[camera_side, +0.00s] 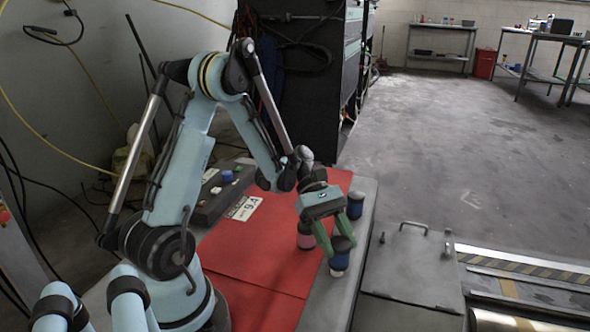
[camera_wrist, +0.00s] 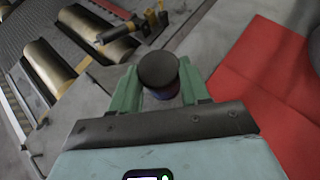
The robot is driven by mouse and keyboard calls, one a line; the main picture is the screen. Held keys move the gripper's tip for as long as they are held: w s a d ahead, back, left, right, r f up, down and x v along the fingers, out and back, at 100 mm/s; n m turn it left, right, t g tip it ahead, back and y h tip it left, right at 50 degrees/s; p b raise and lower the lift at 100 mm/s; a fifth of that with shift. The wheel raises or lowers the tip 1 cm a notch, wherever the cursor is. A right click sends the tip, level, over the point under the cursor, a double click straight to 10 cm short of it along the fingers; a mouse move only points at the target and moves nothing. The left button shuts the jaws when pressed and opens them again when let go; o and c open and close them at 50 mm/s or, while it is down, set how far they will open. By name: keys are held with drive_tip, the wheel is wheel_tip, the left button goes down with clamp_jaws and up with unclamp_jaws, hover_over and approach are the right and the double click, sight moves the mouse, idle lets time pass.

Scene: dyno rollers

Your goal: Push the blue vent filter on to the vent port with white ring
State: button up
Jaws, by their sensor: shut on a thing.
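The blue vent filter (camera_side: 340,261) has a dark round cap and a blue body. It stands upright near the right edge of the red mat, between the green fingers of my gripper (camera_side: 341,247). In the wrist view the filter's dark cap (camera_wrist: 158,68) sits between the fingertips (camera_wrist: 158,78), with a bluish-purple body below it. My gripper is shut on the filter. A white ring (camera_side: 337,273) shows directly under the blue body. The vent port itself is mostly hidden, and I cannot tell whether the filter is fully seated.
The red mat (camera_side: 250,270) is mostly clear. A dark box (camera_side: 212,203) lies behind it. Metal rollers (camera_wrist: 48,68) lie beyond the bench.

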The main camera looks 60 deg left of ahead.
drive_tip(key=shift+o, duration=0.3)
drive_tip(key=shift+f, duration=1.4)
idle(0.9)
drive_tip(key=shift+o, duration=0.2)
drive_tip(key=shift+a, duration=0.1)
drive_tip(key=o, duration=1.1)
drive_tip(key=shift+o, duration=0.2)
drive_tip(key=shift+m+h, duration=0.3)
drive_tip(key=shift+h, duration=0.4)
drive_tip(key=r, duration=0.2)
drive_tip(key=d+r, duration=0.1)
drive_tip(key=r, duration=0.1)
drive_tip(key=w+r, duration=0.1)
drive_tip(key=r, duration=0.1)
drive_tip(key=shift+d+r, duration=0.15)
drive_tip(key=shift+r, duration=0.2)
drive_tip(key=s+d+r, duration=0.5)
drive_tip(key=d+r, duration=0.1)
drive_tip(key=d, duration=0.4)
drive_tip(key=shift+s+d+r, duration=0.15)
drive_tip(key=shift+s+r, duration=0.2)
